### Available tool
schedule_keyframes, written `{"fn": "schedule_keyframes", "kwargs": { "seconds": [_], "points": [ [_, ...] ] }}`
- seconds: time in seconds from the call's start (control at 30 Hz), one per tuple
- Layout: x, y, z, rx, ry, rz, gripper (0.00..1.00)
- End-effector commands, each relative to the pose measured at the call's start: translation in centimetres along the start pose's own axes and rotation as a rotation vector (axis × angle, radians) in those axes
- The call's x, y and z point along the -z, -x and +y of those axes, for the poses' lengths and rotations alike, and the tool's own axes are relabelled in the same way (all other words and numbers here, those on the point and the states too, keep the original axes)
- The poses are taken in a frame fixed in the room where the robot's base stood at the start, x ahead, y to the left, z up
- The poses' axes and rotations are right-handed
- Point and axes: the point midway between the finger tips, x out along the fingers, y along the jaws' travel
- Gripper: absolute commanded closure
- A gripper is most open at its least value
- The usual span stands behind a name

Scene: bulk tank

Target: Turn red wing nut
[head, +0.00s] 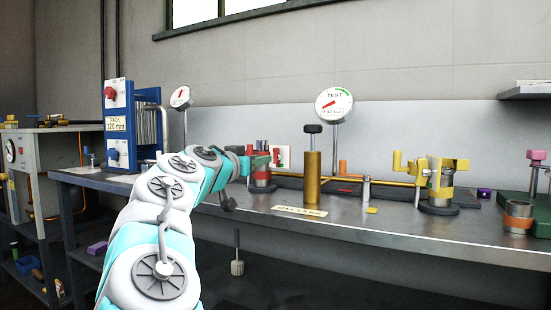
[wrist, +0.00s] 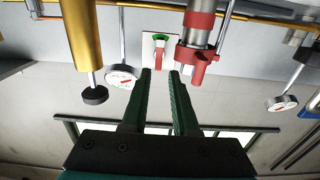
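A red wing nut (wrist: 197,56) sits on the end of a grey metal cylinder with a red collar (wrist: 199,20). The wrist view looks upside down compared with the head view. My gripper (wrist: 161,74) is open and empty. Its two dark green fingers end just left of the wing nut in the wrist view, and the right fingertip looks very close to it. Whether they touch I cannot tell. In the head view my gripper (head: 247,165) is at the bench beside the red fitting, partly hidden by my arm.
A brass cylinder with a black knob (head: 312,178) stands right of my gripper. A TEST gauge (head: 334,104) rises behind it. A yellow valve fitting (head: 439,180) is further right. A blue rack (head: 118,122) stands at left. The bench front (head: 365,229) is mostly clear.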

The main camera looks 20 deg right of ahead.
Motion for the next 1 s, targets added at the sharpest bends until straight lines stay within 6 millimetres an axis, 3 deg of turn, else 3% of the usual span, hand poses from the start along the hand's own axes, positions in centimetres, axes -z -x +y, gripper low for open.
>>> {"fn": "schedule_keyframes", "kwargs": {
  "seconds": [0.5,1.0],
  "points": [
    [-0.1,-6.6,0.1,-0.002,-0.001,-0.004,0.72],
    [0.0,-7.6,0.1,-0.001,-0.001,-0.001,0.74]
  ]
}}
